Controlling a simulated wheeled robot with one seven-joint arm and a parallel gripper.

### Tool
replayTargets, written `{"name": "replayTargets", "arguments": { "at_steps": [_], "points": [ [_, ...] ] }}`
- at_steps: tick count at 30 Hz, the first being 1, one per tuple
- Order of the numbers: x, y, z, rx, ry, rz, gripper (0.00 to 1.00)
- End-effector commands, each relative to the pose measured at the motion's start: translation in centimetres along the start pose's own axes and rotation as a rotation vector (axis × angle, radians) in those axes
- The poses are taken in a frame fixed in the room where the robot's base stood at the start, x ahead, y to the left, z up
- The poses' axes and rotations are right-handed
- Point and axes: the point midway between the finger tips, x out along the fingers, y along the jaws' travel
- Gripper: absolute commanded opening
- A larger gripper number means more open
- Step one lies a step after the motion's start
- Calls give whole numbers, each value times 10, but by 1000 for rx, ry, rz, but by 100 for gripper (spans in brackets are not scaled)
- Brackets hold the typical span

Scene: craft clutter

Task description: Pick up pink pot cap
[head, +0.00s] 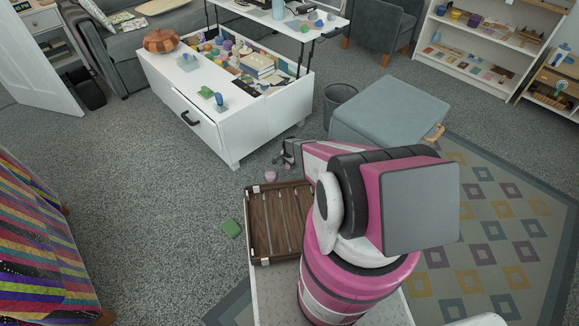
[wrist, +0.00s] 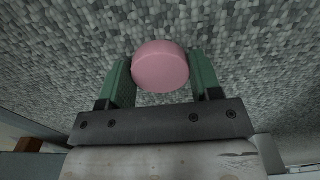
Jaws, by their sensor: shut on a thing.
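The pink pot cap (wrist: 160,58) shows in the wrist view as a smooth, rounded pink disc. It sits between the two green fingers of my gripper (wrist: 161,72), near their tips. The fingers are shut on its sides. Grey carpet shows behind it. In the head view my gripper (head: 284,160) is low near the floor, in front of the white coffee table and partly hidden by my arm. A small pink thing (head: 270,176) shows just beside it there; I cannot tell whether it is the same cap.
The white coffee table (head: 205,120) with craft clutter stands behind my gripper. A grey ottoman (head: 380,112) and a dark bin (head: 339,98) are to the right. Open carpet lies left of my base.

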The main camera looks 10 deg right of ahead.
Motion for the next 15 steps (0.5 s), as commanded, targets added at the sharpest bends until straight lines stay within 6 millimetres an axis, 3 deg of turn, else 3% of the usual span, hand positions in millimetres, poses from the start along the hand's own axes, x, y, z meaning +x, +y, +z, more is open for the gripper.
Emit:
{"name": "replayTargets", "arguments": {
  "at_steps": [8,15],
  "points": [
    [-4,0,0,0,0,0,36],
    [-28,1,1,0,0,0,36]
  ]
}}
